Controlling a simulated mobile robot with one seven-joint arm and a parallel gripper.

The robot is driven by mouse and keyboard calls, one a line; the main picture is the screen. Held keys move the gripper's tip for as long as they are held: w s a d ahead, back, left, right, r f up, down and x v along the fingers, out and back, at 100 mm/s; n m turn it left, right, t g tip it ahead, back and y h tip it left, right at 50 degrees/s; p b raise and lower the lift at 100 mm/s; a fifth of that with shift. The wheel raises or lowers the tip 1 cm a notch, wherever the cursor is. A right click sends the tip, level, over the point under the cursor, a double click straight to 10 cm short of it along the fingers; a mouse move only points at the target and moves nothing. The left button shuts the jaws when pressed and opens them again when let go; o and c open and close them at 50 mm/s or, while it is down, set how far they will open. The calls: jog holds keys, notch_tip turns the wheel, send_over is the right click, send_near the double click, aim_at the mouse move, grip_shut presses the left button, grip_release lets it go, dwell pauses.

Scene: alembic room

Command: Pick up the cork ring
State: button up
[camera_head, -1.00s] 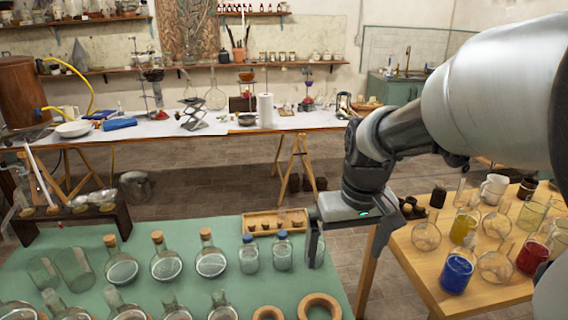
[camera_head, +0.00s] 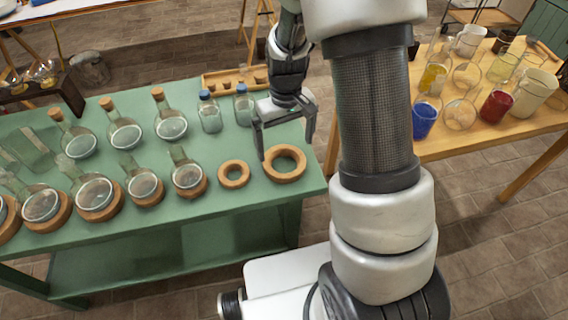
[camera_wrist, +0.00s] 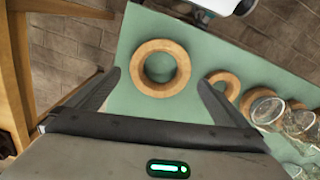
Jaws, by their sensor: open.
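Two cork rings lie flat and empty on the green table (camera_head: 110,245). The larger cork ring (camera_head: 284,164) is near the table's right end, and the smaller cork ring (camera_head: 234,174) is just left of it. My gripper (camera_head: 286,150) is open and empty above the larger ring, fingers pointing down. In the wrist view the larger ring (camera_wrist: 161,84) shows whole between and beyond the fingertips of my gripper (camera_wrist: 158,80), with green tabletop inside it. The smaller ring (camera_wrist: 223,84) is to its right there, partly behind a finger.
Round flasks (camera_head: 187,174) sit on cork rings left of the smaller ring. Corked flasks (camera_head: 170,122) and blue-capped bottles (camera_head: 243,105) stand behind. A wooden tray (camera_head: 232,78) lies at the back edge. A wooden table (camera_head: 480,135) with beakers stands to the right, across a gap.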

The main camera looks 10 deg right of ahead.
jog(key=shift+w+a+f+b, duration=0.1)
jog(key=shift+f+b, duration=0.1)
jog(key=shift+f, duration=1.3)
jog(key=shift+w+a+f+b, duration=0.1)
jog(key=shift+f+b, duration=0.1)
jog(key=shift+f, duration=1.3)
jog(key=c, duration=0.7)
